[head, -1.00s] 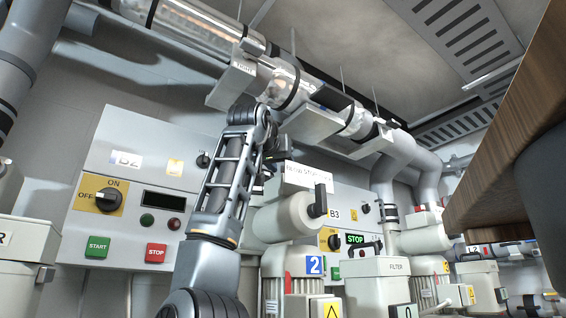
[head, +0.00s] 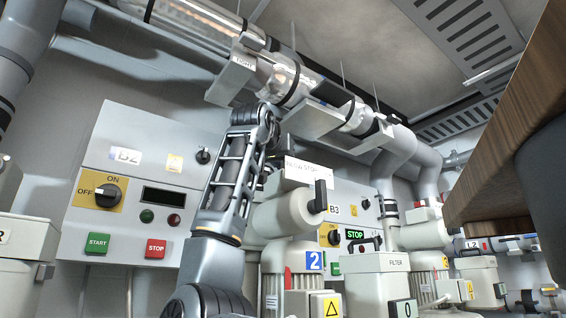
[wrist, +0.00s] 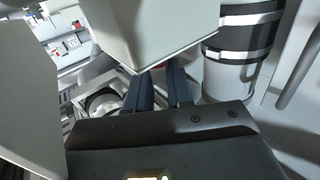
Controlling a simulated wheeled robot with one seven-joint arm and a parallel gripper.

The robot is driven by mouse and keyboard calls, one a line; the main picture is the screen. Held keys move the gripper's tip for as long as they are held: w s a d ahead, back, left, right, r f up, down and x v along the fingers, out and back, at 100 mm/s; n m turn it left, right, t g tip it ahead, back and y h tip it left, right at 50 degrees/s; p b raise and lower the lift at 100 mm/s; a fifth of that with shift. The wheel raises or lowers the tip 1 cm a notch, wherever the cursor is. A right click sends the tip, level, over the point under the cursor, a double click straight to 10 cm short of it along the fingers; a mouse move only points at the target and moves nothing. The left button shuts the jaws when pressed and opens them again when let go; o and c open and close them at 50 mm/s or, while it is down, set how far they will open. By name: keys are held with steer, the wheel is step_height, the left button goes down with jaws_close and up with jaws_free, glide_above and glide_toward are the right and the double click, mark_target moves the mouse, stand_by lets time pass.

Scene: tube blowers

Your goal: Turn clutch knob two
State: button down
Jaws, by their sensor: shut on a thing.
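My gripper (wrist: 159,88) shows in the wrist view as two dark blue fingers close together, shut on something. The part between them is mostly hidden, and I cannot make out its shape or a label for clutch knob two. The fingertips are under or behind a pale box-like housing (wrist: 155,30). In the head view my own arm and the machines hide my gripper. The machine marked with a blue 2 (head: 315,261) stands right of my arm. A black handle (head: 320,197) is on the pale cylinder above it.
The B2 panel (head: 130,158) with a yellow-backed switch and START and STOP buttons is on the left. The B3 panel (head: 345,205) is behind machine 2. A clear tube (head: 285,78) runs overhead. A wooden edge (head: 510,150) juts in at right. The wrist view shows a banded pipe (wrist: 240,45).

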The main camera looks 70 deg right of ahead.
steer(key=shift+s+n+t+y+b, duration=0.15)
steer(key=shift+n+t+b, duration=0.2)
steer(key=shift+t, duration=0.3)
steer(key=shift+s+n+t+y+b, duration=0.1)
steer(key=shift+n+t+y+b, duration=0.2)
steer(key=shift+t, duration=0.35)
steer(key=shift+s+n+t, duration=0.1)
steer(key=shift+n+t, duration=0.75)
steer(key=shift+t, duration=0.15)
steer(key=c, duration=1.1)
jaws_free()
steer(key=shift+d, duration=0.1)
steer(key=shift+b+v, duration=1.35)
steer(key=shift+v, duration=2.55)
steer(key=shift+r, duration=0.1)
